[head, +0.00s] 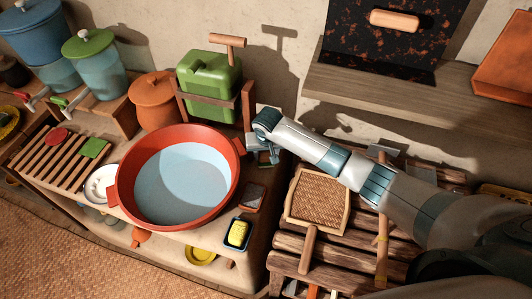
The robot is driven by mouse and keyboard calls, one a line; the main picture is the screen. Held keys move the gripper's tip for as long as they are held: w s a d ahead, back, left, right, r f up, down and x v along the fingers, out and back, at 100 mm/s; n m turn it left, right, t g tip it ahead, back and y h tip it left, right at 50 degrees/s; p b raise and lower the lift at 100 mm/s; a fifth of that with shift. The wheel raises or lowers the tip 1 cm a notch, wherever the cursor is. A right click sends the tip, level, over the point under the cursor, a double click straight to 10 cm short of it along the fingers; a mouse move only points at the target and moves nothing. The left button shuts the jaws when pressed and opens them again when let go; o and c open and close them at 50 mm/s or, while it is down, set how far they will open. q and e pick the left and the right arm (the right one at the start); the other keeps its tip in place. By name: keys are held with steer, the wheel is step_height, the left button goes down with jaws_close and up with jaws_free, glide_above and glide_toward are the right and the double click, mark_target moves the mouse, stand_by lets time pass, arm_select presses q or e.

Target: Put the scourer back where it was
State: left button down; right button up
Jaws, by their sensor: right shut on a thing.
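My right gripper (264,156) reaches in from the right, just beside the right rim of the red basin (124,190), and points down. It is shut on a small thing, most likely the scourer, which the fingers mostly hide. Below it on the counter lies a small dark grey, reddish-edged flat piece (252,198); I cannot tell whether it is an empty dish or holds a pad. A yellow sponge (237,233) sits in a blue dish (228,246) at the counter's front edge. My left gripper is not in view.
The basin holds pale blue water. A green jerrycan (209,88) in a wooden stand is behind it, near my gripper. A woven tray (318,200) lies on the slatted bench at right. A wooden rack (50,170) and white bowl (98,184) are left.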

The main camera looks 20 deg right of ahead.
steer(key=shift+f, duration=0.15)
steer(key=o, duration=0.6)
steer(key=shift+o, duration=0.2)
